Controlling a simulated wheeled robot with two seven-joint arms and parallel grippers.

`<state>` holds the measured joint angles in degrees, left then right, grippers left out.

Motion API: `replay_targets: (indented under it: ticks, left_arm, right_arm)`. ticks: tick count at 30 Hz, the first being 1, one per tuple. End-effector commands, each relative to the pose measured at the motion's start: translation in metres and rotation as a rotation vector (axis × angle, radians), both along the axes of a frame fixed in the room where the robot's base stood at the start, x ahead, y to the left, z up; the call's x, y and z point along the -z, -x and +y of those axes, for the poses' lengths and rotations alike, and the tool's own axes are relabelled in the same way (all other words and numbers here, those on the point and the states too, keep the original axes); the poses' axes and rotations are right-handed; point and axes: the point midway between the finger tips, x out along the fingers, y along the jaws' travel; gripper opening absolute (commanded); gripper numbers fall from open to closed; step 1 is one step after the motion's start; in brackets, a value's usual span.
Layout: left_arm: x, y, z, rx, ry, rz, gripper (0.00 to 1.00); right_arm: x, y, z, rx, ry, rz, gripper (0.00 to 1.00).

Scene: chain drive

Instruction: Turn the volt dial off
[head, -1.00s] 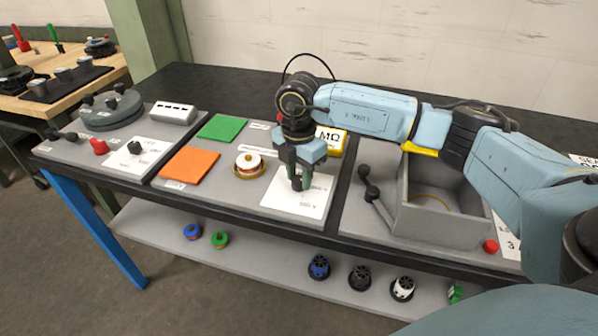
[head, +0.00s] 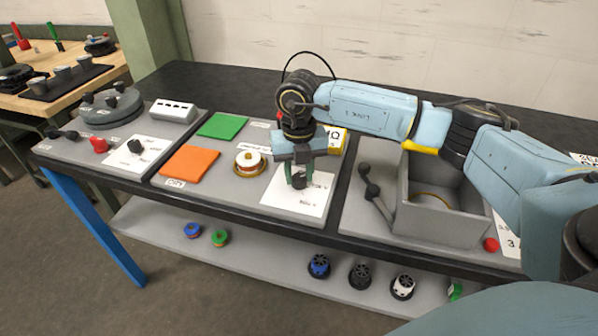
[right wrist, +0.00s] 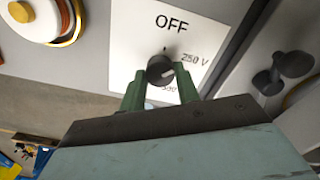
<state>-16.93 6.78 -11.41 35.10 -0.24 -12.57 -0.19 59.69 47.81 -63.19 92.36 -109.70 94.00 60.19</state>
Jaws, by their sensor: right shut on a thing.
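The volt dial is a small black knob (right wrist: 160,70) on a white plate (right wrist: 200,38) marked OFF at the top and 250 V at the right; a lower mark is partly covered. The knob's pale pointer mark seems to face the 250 V side, away from OFF. My right gripper (head: 298,181) is over the white plate (head: 286,204) in the head view. In the right wrist view its green fingers (right wrist: 160,84) stand on both sides of the knob, shut on it. My left gripper is not in view.
An orange pad (head: 190,163), a green pad (head: 222,125) and a white-and-gold round part (head: 249,162) lie left of the plate. A black-knobbed lever (head: 371,190) and an open grey box (head: 440,229) stand to its right. Another black dial (head: 135,146) is on the left panel.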

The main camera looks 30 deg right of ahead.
Motion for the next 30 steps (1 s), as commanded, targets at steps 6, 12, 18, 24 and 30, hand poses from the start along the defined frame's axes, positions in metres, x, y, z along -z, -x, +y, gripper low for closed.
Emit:
replay_targets:
  ticks: [6, 12, 18, 24, 30]
  left_arm:
    - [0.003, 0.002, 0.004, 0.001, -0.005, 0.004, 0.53]
    - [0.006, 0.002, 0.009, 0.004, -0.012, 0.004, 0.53]
    - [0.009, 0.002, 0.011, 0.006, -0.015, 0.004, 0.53]
    - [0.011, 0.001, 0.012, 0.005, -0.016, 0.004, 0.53]
    - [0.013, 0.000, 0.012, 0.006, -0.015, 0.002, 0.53]
  right_arm:
    - [-0.001, 0.000, 0.000, -0.206, -0.001, -0.003, 0.09]
    - [-0.001, 0.000, 0.000, -0.395, -0.002, -0.002, 0.09]
    - [-0.001, 0.000, 0.000, -0.565, 0.000, -0.002, 0.09]
    - [-0.001, -0.001, 0.000, -0.697, 0.001, -0.003, 0.09]
    - [-0.001, -0.001, 0.000, -0.781, 0.001, -0.003, 0.09]
